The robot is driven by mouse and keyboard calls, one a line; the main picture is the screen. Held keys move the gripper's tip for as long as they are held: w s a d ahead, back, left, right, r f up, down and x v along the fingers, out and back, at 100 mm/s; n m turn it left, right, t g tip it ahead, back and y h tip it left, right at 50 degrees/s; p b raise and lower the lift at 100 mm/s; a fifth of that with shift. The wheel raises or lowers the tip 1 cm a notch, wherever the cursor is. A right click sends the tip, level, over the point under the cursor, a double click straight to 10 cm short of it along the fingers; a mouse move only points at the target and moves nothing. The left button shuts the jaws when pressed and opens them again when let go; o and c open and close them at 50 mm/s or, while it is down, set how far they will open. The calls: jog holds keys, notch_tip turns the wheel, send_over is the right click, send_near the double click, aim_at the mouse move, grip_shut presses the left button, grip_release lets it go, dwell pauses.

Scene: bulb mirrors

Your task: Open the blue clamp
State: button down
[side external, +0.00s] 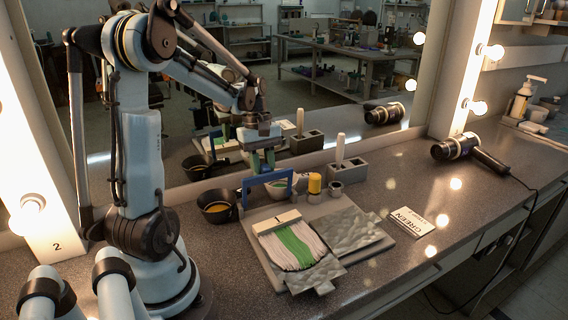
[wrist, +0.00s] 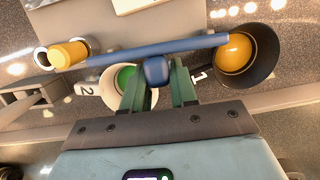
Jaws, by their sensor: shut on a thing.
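The blue clamp (side external: 268,178) is a blue bar with side legs. It stands raised at the back edge of a grey board (side external: 262,284). In the wrist view its bar (wrist: 190,43) runs across the picture, with a blue knob (wrist: 156,70) at its middle. My gripper (wrist: 157,92) has green fingers on both sides of the knob and is shut on it. In the side view my gripper (side external: 263,160) is just above the bar. A hair swatch (side external: 308,249), white with a green streak, lies on the board under a cream strip (side external: 276,223), in front of the clamp.
A dark bowl (side external: 216,206) with orange contents and a white bowl (wrist: 109,80) with green contents stand close by. A yellow-topped pot (side external: 315,184) and a grey holder (side external: 347,172) are to the right. A "GREEN" card (side external: 412,222) and a hair dryer (side external: 470,152) lie farther right. The mirror (side external: 330,95) stands behind.

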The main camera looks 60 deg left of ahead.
dwell(0.3)
jog(key=c, duration=1)
grip_release()
jog(key=shift+o, duration=0.2)
jog(key=shift+r, duration=0.1)
jog(key=v, duration=1.2)
jog(key=shift+w, duration=0.1)
jog(key=d+f+m+t+y, duration=0.1)
jog(key=d+f+m+t, duration=0.2)
jog(key=d+m, duration=0.5)
jog(key=w+d+f+m+t+y, duration=0.1)
jog(key=d+f+m+t, duration=0.3)
jog(key=d+m, duration=0.5)
jog(key=d, duration=0.6)
jog(key=shift+d+m+y, duration=0.3)
jog(key=shift+d, duration=0.05)
